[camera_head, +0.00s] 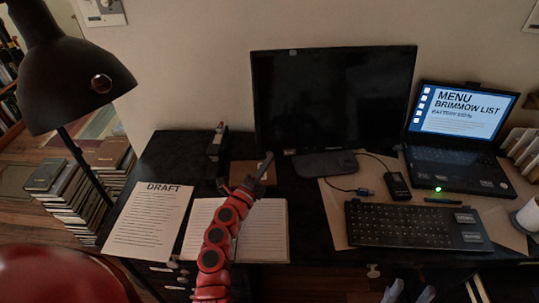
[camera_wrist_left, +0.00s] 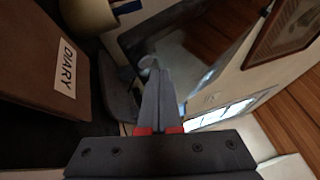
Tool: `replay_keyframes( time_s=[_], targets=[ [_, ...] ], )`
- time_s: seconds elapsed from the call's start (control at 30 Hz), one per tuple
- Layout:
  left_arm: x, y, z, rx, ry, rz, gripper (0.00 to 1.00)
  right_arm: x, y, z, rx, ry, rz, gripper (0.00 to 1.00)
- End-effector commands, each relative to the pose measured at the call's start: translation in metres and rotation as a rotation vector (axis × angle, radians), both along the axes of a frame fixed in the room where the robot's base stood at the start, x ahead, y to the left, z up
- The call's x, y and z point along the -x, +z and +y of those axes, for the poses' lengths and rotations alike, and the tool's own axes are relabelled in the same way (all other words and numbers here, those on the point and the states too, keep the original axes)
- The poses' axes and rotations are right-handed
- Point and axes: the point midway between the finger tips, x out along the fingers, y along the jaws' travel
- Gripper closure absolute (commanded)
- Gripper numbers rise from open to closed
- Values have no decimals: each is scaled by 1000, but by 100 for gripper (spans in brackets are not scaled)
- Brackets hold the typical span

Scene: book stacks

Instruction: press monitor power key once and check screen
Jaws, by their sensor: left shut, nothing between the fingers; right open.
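The monitor (camera_head: 332,100) stands at the back of the dark desk; its screen is black in the head view. A small pale mark (camera_head: 290,152) shows at its lower left edge; I cannot tell whether this is the power key. My left gripper (camera_head: 268,160) is shut and empty, its tip just below the monitor's lower left corner. In the left wrist view, the shut fingers (camera_wrist_left: 154,68) point toward the dark monitor panel (camera_wrist_left: 185,55); contact cannot be told. My right gripper (camera_head: 409,291) is open and empty at the bottom edge, before the desk.
A laptop (camera_head: 460,112) with a lit menu page stands right of the monitor. A keyboard (camera_head: 415,225) lies in front. An open notebook (camera_head: 262,235) and a DRAFT sheet (camera_head: 148,220) lie left. A black lamp (camera_head: 65,75) overhangs the left side. A diary (camera_wrist_left: 45,60) is near my left gripper.

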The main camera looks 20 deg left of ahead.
Motion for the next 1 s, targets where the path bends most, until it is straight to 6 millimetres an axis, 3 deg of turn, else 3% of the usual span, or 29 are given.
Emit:
replay_keyframes(
  time_s=[1.0],
  targets=[
    [-9, -3, 4, 0, -1, 0, 100, 0, -4, 0, 0, 0, 0, 50]
  ],
)
